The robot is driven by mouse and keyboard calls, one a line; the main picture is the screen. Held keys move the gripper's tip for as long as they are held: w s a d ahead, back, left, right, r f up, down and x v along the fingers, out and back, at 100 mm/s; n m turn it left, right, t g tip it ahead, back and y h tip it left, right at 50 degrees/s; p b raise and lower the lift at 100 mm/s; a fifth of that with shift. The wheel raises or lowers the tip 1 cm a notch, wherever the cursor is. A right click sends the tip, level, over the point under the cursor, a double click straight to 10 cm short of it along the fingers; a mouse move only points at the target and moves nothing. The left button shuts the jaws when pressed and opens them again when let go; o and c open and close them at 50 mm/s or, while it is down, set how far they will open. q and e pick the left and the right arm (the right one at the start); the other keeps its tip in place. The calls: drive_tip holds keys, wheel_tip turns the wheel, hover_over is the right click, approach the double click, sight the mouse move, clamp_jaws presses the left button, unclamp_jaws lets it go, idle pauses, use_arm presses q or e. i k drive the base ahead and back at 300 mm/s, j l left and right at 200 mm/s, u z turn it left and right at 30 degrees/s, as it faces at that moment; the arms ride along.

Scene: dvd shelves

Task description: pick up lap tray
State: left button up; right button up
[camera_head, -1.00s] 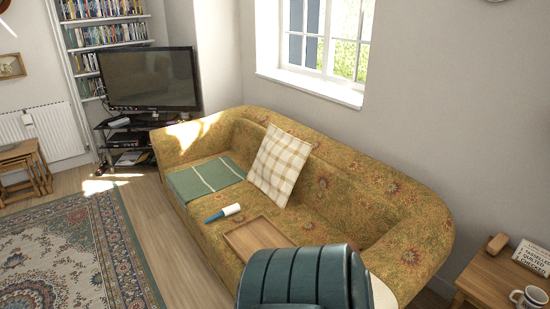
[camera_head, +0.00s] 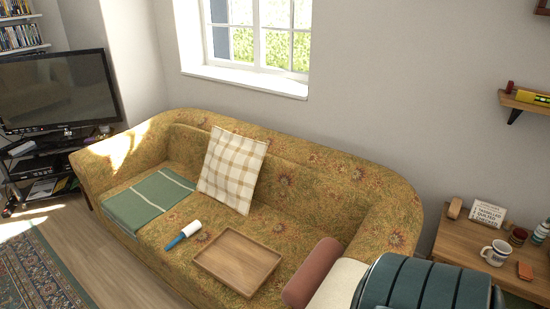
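The lap tray (camera_head: 238,262) is a shallow wooden rectangle with a low rim. It lies flat on the seat of the patterned mustard sofa (camera_head: 330,195), towards its right part. A lint roller (camera_head: 184,234) with a blue handle and white head lies just left of the tray. Neither of my grippers shows in the head view, so I cannot see their state.
A checked cushion (camera_head: 232,170) leans on the sofa back, and a folded green blanket (camera_head: 150,199) lies at left. A reddish bolster (camera_head: 312,272) and a dark green ribbed rounded object (camera_head: 425,285) are right of the tray. A wooden side table (camera_head: 470,245) holds a mug (camera_head: 496,252).

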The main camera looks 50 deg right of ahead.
sight(243, 264)
drive_tip(key=i+z, duration=0.15)
drive_tip(key=z, duration=0.25)
drive_tip(key=i+z, duration=0.15)
drive_tip(key=z, duration=0.2)
drive_tip(key=i+j+z, duration=0.1)
drive_tip(key=z, duration=0.3)
drive_tip(key=i+j+z, duration=0.15)
drive_tip(key=z, duration=0.25)
drive_tip(key=i+j+z, duration=0.15)
drive_tip(key=z, duration=0.2)
drive_tip(key=i+j+z, duration=0.25)
drive_tip(key=z, duration=0.15)
drive_tip(key=i, duration=0.1)
